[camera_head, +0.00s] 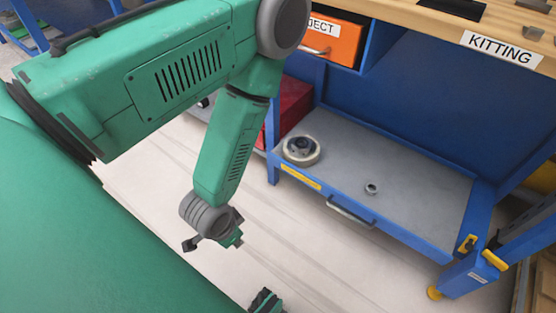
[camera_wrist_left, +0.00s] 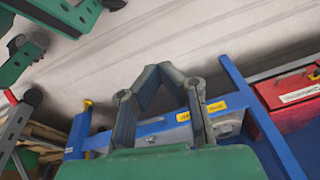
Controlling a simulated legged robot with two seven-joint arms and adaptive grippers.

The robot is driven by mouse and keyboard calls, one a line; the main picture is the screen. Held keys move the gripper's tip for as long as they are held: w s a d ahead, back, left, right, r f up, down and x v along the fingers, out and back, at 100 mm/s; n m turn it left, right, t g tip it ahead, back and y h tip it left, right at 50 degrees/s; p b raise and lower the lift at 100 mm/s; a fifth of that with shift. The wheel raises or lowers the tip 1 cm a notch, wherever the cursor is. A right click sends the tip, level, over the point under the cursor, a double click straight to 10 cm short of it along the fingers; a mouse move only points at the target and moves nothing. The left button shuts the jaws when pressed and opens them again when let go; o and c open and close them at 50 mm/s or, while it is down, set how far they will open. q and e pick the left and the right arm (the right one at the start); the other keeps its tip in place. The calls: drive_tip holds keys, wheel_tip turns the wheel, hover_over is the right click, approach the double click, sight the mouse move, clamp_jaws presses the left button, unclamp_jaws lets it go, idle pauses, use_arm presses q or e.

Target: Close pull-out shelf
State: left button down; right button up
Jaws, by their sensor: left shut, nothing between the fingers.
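The grey lower shelf (camera_head: 420,190) has a blue front rim, a dark handle (camera_head: 350,211) and a yellow label at its left end. How far it sticks out is hard to tell. In the left wrist view a blue bar with yellow labels (camera_wrist_left: 170,131) lies beyond the fingers. My left gripper (camera_head: 232,240) hangs below the forearm, left of the shelf front and apart from it. In the wrist view its fingers (camera_wrist_left: 160,72) meet at the tips, empty. A dark green part (camera_head: 265,301) at the bottom edge may be my right gripper; its jaws are unclear.
A round grey part (camera_head: 301,150) and a small ring (camera_head: 371,188) lie on the shelf. A red box (camera_head: 292,105) stands behind its left end. An orange bin (camera_head: 335,42) and the wooden bench top (camera_head: 420,18) are above. Pale floor in front is clear.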

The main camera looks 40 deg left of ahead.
use_arm(q)
drive_tip(key=w+f+m+t, duration=0.2)
drive_tip(key=w+f, duration=0.1)
drive_tip(key=w, duration=0.1)
drive_tip(key=m+t+p, duration=0.1)
drive_tip(key=m+t, duration=0.9)
drive_tip(key=m, duration=0.4)
approach(286, 164)
drive_tip(key=shift+h, duration=0.4)
drive_tip(key=b+x, duration=0.2)
drive_tip(key=x, duration=0.1)
drive_tip(key=b+x, duration=0.3)
drive_tip(key=shift+a+f+b, duration=0.15)
drive_tip(key=shift+f+b, duration=0.1)
drive_tip(key=shift+b, duration=0.05)
drive_tip(key=shift+w, duration=0.7)
use_arm(e)
wheel_tip(286, 164, down, 5)
drive_tip(key=shift+f, duration=0.15)
